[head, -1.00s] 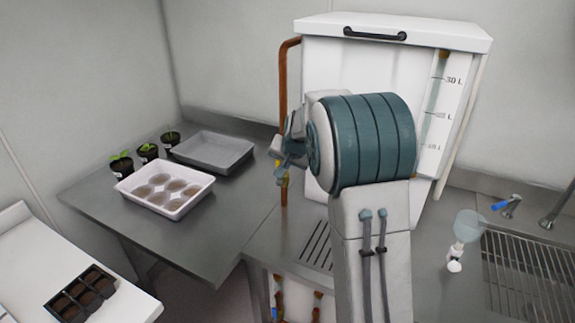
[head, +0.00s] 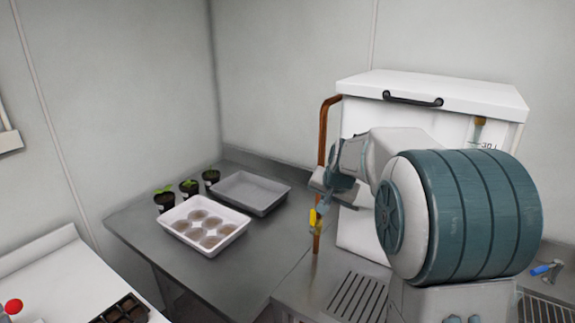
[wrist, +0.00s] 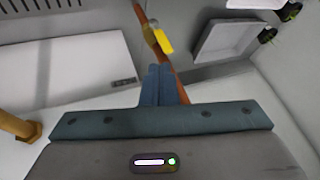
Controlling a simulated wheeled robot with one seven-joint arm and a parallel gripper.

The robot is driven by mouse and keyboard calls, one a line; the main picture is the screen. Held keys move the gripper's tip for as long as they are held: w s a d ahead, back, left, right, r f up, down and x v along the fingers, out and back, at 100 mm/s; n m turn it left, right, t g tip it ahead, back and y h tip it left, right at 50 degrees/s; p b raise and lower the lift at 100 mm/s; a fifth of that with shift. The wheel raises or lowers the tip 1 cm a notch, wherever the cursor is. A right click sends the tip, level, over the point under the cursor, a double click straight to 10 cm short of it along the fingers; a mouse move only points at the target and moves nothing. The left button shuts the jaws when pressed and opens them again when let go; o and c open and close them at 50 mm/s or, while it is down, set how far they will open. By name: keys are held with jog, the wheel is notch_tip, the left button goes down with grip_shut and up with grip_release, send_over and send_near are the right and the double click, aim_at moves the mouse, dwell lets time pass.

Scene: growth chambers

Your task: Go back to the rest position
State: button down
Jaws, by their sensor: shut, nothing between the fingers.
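My gripper (head: 326,203) is shut and empty. In the head view it hangs in front of the white tank (head: 362,228), just right of the copper pipe (head: 323,140) and close to the pipe's yellow valve handle (head: 312,218). In the wrist view the blue fingers (wrist: 163,75) are together, with the pipe (wrist: 177,82) passing behind them and the yellow handle (wrist: 163,40) just beyond their tips. I cannot tell the exact gap between fingers and handle. My arm hides much of the tank's front.
A white tray (head: 172,233) with several brown discs, a grey empty tray (head: 250,193) and three potted seedlings (head: 189,187) stand on the steel bench. A black cell tray (head: 124,311) lies on the white table at lower left. A blue-handled tap (head: 541,269) is at right.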

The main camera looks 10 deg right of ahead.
jog(key=s+a+f+n+g, duration=0.1)
jog(key=s+n, duration=0.2)
jog(key=s, duration=1.3)
jog(key=s+a+f+n+g, duration=0.1)
jog(key=s+a+n+g, duration=0.1)
jog(key=s, duration=1.4)
jog(key=shift+s+a+f+n+h, duration=0.2)
jog(key=shift+a+n+h, duration=0.1)
jog(key=shift+n, duration=0.2)
